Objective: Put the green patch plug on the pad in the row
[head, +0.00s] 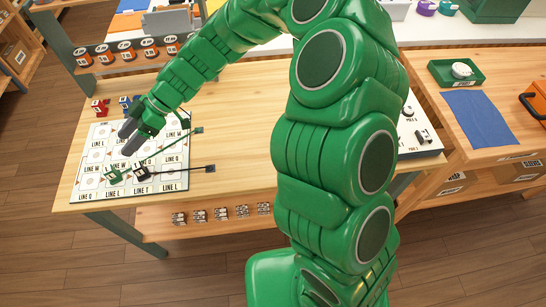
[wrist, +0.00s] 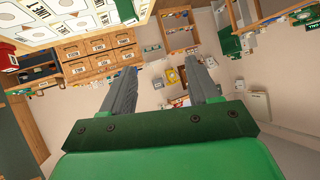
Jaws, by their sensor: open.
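The green patch plug (head: 113,174) lies on the lower left of the white board of labelled pads (head: 95,188). A black plug (head: 141,173) sits just to its right, with a dark cord running right to a dark end (head: 210,168). A green cord end (head: 198,130) lies near the board's right edge; the middle of its cord is hard to follow. My gripper (head: 128,140) is above the board, up and right of the green plug and apart from it. In the wrist view its two grey fingers (wrist: 163,85) are spread with nothing held between them.
A red plug (head: 99,106) and a blue plug (head: 126,102) stand at the board's back edge. Labelled orange-and-black items (head: 125,52) line a shelf behind. A blue mat (head: 480,118) and green tray (head: 440,72) lie far right.

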